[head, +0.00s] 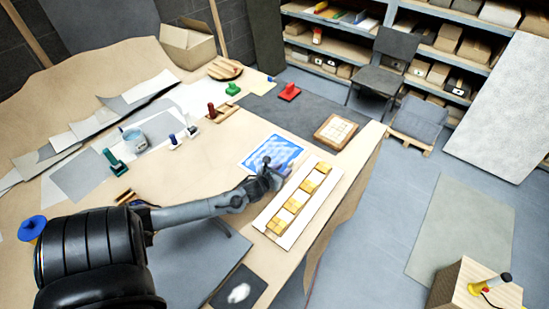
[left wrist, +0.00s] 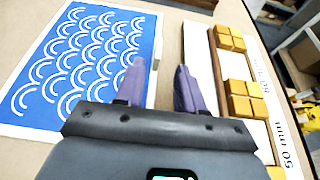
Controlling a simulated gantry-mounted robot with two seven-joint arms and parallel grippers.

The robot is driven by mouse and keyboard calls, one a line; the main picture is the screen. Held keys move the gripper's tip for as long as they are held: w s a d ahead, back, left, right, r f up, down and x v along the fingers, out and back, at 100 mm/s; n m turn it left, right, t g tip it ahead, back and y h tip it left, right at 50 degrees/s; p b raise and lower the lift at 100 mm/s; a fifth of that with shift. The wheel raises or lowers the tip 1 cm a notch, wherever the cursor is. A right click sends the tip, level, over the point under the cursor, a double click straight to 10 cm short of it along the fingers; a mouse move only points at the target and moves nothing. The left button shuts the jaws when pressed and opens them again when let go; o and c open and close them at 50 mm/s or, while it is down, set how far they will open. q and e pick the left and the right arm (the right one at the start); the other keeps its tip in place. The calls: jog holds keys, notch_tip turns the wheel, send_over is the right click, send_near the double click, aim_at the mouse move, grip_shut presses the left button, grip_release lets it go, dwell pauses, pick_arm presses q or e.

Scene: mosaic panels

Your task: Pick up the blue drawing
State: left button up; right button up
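The blue drawing (head: 282,149) is a flat sheet with white wave-like arcs and a pale border. It lies on the table, left of the white board with yellow blocks. It also shows in the left wrist view (left wrist: 75,65), at the left. My left gripper (head: 270,162) is over the drawing's near right side and hides part of it. In the left wrist view my left gripper (left wrist: 159,78) has its two purple fingers apart with nothing between them. The left finger overlaps the sheet's right edge; I cannot tell whether it touches. My right gripper is not in view.
A white board (head: 263,218) with yellow blocks (head: 292,205) lies along the table's right edge, close beside the gripper. A framed panel (head: 336,131) and a red-handled tool (head: 289,91) lie beyond. Bare table (head: 205,160) lies left of the drawing.

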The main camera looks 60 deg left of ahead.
pick_arm(q)
jog(key=shift+x, duration=2.55)
jog(key=shift+a, duration=0.15)
grip_shut()
